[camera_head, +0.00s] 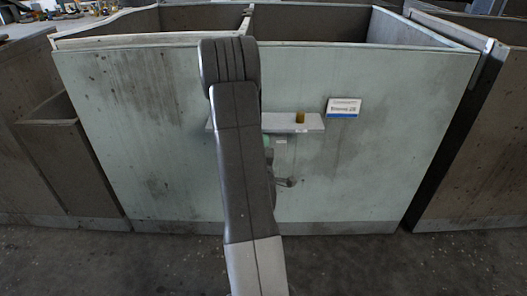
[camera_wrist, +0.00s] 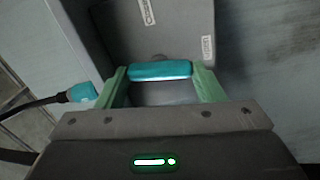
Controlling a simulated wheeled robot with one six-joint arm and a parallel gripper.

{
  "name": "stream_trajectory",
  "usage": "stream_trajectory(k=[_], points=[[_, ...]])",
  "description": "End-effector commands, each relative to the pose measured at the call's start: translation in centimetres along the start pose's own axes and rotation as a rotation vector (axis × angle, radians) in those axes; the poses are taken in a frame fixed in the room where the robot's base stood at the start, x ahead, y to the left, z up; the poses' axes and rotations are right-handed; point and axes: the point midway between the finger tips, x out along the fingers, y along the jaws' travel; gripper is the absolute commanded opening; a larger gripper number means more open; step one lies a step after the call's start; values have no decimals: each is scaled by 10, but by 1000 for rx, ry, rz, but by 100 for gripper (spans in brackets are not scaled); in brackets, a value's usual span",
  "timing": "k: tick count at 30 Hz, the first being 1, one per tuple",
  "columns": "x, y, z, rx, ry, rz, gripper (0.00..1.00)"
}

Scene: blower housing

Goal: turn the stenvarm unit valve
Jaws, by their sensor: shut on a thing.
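A teal handle (camera_wrist: 160,70) lies crosswise between the green fingers of my gripper (camera_wrist: 161,76) in the wrist view. The gripper is shut on it, one finger at each end. Behind the handle is a grey housing (camera_wrist: 170,32) with white labels, too tilted and small to read surely. In the head view, my arm covers most of the unit, so the handle and the gripper's grip are hidden there. A small grey lever-like fitting (camera_head: 286,182) shows just right of my arm.
A pale panel wall (camera_head: 150,130) stands ahead. A grey shelf (camera_head: 292,122) on it bears a small brown cylinder (camera_head: 300,117). A white and blue sign (camera_head: 343,107) hangs to the right. A black cable with a teal plug (camera_wrist: 82,92) lies left of the gripper.

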Motion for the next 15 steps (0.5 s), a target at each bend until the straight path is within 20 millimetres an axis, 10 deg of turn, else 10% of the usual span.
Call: stream_trajectory(k=[3,4,7,15], points=[[0,0,0,0,1,-1,39],[0,0,0,0,1,-1,64],[0,0,0,1,1,-1,83],[0,0,0,1,1,0,84]])
